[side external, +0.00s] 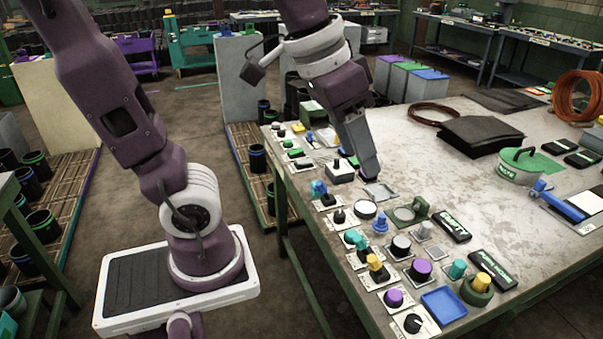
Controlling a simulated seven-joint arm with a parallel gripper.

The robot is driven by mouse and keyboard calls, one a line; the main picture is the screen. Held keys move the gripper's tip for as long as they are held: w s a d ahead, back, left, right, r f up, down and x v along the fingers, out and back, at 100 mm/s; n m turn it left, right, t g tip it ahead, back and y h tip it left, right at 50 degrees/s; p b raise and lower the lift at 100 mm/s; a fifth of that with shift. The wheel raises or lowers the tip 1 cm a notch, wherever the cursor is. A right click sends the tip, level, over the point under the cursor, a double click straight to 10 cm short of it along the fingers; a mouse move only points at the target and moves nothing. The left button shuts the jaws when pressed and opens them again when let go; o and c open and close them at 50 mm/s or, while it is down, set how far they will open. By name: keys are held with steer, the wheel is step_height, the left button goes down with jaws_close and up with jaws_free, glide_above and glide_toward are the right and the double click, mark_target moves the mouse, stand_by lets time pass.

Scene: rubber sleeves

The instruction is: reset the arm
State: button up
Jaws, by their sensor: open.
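My arm stands on a white-edged base at the left, rises out of the top of the view and comes back down at the centre. My gripper (369,178) points down over the left edge of the worktable (480,220), among the controls. It is open, and I see nothing held in it, though the gap between its fingers is hard to make out from this side. Its tips are close to a flat grey plate (380,192) and right of a white box with a black knob (341,170). I cannot tell whether they touch anything.
Several knobs, including a purple knob (420,268), and a blue tray (443,304) crowd the table's near left edge. A black folded sheet (480,136), a green-lidded pot (521,166) and a copper coil (580,96) lie farther right. The table's middle is mostly clear.

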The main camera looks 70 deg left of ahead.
steer(key=s+a+f+t, duration=0.1)
steer(key=s+f, duration=0.2)
steer(key=s, duration=0.5)
steer(key=shift+s+a+f+n+y, duration=0.15)
steer(key=shift+s+f+n+y, duration=0.15)
steer(key=shift+n+y, duration=0.1)
